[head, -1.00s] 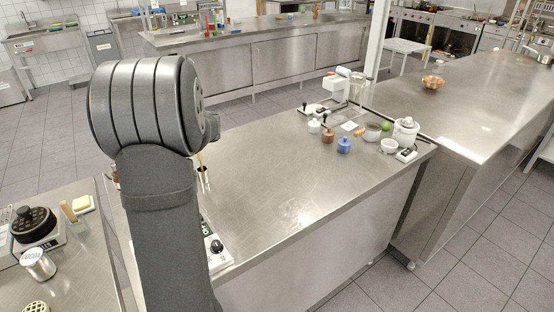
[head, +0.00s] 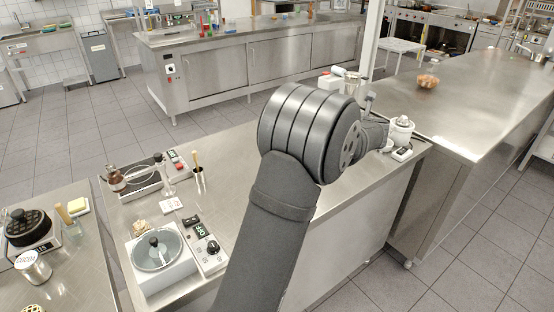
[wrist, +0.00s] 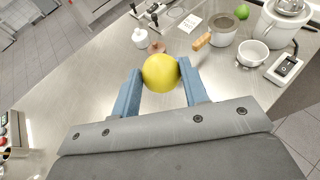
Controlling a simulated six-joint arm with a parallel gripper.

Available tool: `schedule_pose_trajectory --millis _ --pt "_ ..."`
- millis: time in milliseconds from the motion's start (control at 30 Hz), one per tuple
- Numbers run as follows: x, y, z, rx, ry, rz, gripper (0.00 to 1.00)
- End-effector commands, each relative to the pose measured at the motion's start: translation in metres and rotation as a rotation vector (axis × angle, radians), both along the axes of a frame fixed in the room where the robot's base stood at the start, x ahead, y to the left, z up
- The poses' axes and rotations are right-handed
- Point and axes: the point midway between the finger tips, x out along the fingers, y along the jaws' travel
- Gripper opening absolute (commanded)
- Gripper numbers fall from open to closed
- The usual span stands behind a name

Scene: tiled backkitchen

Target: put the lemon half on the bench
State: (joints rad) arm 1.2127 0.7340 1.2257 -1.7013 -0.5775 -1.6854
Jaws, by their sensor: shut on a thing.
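The lemon half (wrist: 160,73) shows its yellow rounded side in the wrist view. My gripper (wrist: 160,69) is shut on it, with one blue finger on each side. The steel bench (wrist: 95,88) lies below; I cannot tell how high the lemon is above it. The bench also shows in the head view (head: 235,205). There my arm hides the gripper and the lemon half.
Bare steel lies to the left.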

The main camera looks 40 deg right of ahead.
Motion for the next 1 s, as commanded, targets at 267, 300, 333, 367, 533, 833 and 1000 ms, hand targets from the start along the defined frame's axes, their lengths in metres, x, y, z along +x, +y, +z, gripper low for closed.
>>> schedule_pose_trajectory --millis 267,300,333,367,533,833,1000 --pt "-0.127 -0.073 -0.005 0.0 0.0 -0.164 0.15" --pt "-0.14 -0.079 -0.006 0.0 0.0 -0.179 0.15" --pt "-0.15 -0.083 -0.006 0.001 0.0 -0.191 0.15" --pt "-0.157 -0.086 -0.007 0.0 -0.001 -0.199 0.15" --pt "-0.195 -0.1 -0.008 -0.001 0.0 -0.244 0.15" --pt "-0.205 -0.104 -0.044 0.004 0.0 -0.256 0.15" --pt "-0.205 -0.104 -0.057 0.001 0.0 -0.256 0.15"
